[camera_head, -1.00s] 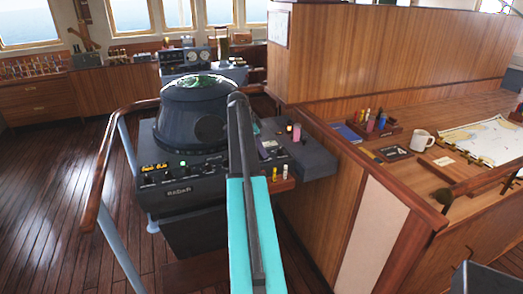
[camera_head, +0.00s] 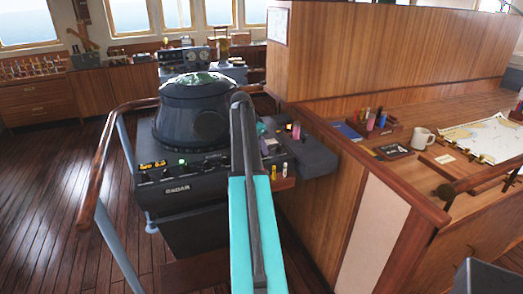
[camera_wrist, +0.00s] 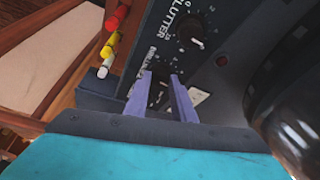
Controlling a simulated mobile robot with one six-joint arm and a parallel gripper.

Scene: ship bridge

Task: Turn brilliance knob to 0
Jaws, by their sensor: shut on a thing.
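The brilliance knob (camera_wrist: 157,92) is a small dark knob beside the printed "BRILLIANCE" label (camera_wrist: 141,68) in the wrist view. My gripper (camera_wrist: 160,84) has its two purple fingers shut on the knob, one on each side. The fingers cover part of it, and its exact pointer setting cannot be read. In the head view the radar console (camera_head: 170,200) stands in the middle, with its dark domed display hood on top. My arm crosses in front of its right side and hides the knob there.
The clutter knob (camera_wrist: 195,43) sits close by on the same panel. Red, yellow and white pens (camera_wrist: 112,45) stand beside the console. A wooden rail (camera_head: 97,170) curves around the left side. A chart desk with a white mug (camera_head: 422,138) is at the right.

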